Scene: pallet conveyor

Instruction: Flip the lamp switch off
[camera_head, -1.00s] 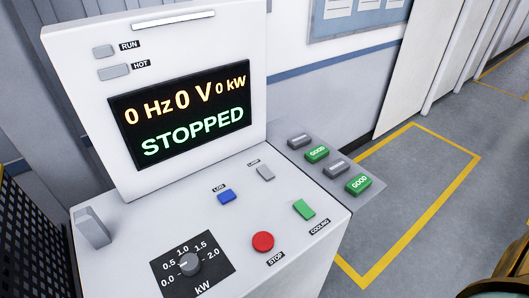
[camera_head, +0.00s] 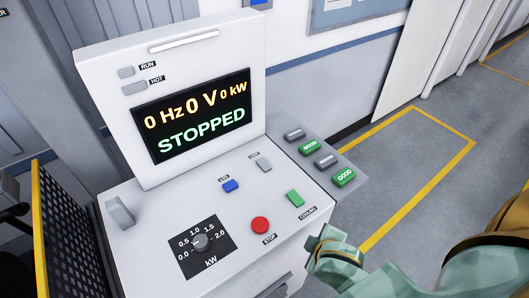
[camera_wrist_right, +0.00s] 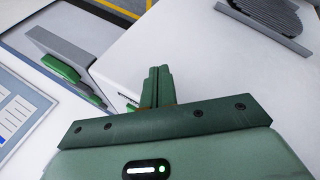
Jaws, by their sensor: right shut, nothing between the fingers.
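The lamp switch is a small grey rocker (camera_head: 264,164) on the sloped white console (camera_head: 150,205), beside a small label that reads LAMP. From here I cannot tell which way it is tipped. My right arm's pale green end part shows at the lower right of the head view, beside the console's right front edge and apart from the switch. In the right wrist view my right gripper (camera_wrist_right: 158,80) has its dark green fingers together with nothing between them. The lamp switch cannot be made out clearly in that view. My left gripper is not in view.
Nearby on the console are a blue switch (camera_head: 230,186), a green cooling switch (camera_head: 295,198), a red stop button (camera_head: 260,225) and a kW dial (camera_head: 200,241). The screen (camera_head: 195,115) reads STOPPED.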

